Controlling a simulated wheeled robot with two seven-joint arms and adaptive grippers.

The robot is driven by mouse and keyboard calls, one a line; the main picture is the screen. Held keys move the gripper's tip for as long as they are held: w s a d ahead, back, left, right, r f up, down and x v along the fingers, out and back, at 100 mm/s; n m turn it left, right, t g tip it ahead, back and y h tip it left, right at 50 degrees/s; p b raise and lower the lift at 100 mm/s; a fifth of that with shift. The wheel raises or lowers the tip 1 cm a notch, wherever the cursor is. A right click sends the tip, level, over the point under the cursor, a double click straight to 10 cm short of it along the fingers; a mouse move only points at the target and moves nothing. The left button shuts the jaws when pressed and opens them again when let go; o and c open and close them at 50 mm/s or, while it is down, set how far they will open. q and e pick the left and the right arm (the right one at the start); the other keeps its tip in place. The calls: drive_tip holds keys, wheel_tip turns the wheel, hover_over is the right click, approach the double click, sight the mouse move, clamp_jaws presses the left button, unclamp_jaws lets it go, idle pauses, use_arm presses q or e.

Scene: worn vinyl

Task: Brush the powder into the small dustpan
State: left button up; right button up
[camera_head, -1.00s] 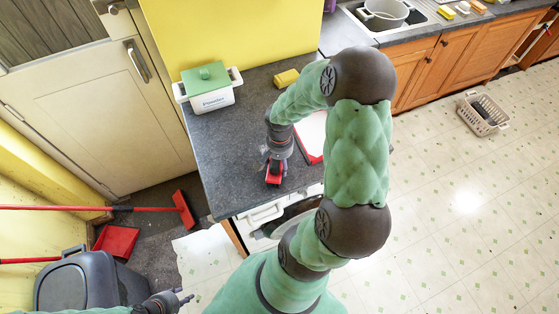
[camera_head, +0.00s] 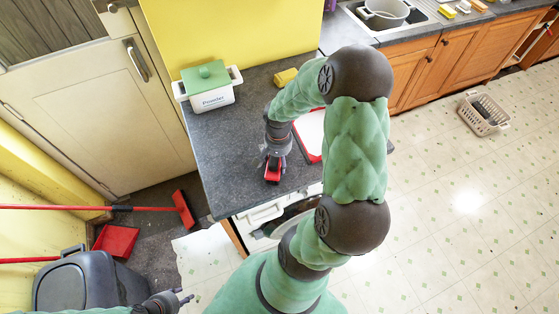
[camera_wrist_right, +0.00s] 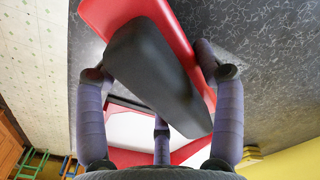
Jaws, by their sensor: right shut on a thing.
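My right gripper (camera_head: 272,164) is over the dark worktop near its front edge. It is shut on a red and black tool, seemingly the hand brush (camera_head: 272,176). In the right wrist view the brush's dark block (camera_wrist_right: 155,75) lies between the fingers, with its red part behind. A flat white thing with a red rim (camera_head: 311,134) lies right of the gripper, partly hidden by my arm; I cannot tell whether it is the small dustpan. No loose powder can be made out. My left gripper (camera_head: 182,297) is low at the left, empty, with its fingers apart.
A red broom (camera_head: 183,209), larger red dustpan (camera_head: 117,240) and grey bin (camera_head: 82,284) are at the left.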

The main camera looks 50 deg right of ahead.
drive_tip(key=shift+w+d, duration=0.55)
drive_tip(key=shift+w, duration=0.35)
drive_tip(key=shift+w+d, duration=0.5)
drive_tip(key=shift+w, duration=0.35)
drive_tip(key=shift+w+d+b, duration=0.15)
drive_tip(key=shift+w+d, duration=0.3)
drive_tip(key=shift+w, duration=0.25)
drive_tip(key=shift+w+d+b, duration=0.2)
drive_tip(key=shift+w+d, duration=0.25)
drive_tip(key=shift+w, duration=0.3)
drive_tip(key=shift+w+d+b, duration=0.15)
drive_tip(key=shift+w+d, duration=0.3)
drive_tip(key=shift+w, duration=0.25)
drive_tip(key=shift+w, duration=0.1)
drive_tip(key=shift+w+d, duration=0.45)
drive_tip(key=shift+w, duration=0.25)
drive_tip(key=shift+w+d, duration=0.4)
drive_tip(key=shift+w, duration=0.25)
drive_tip(key=shift+w+d, duration=0.45)
drive_tip(key=shift+w, duration=0.25)
drive_tip(key=shift+s, duration=0.1)
drive_tip(key=shift+s+a, duration=0.7)
drive_tip(key=shift+s, duration=0.35)
drive_tip(key=shift+s+a, duration=0.7)
drive_tip(key=shift+s, duration=0.35)
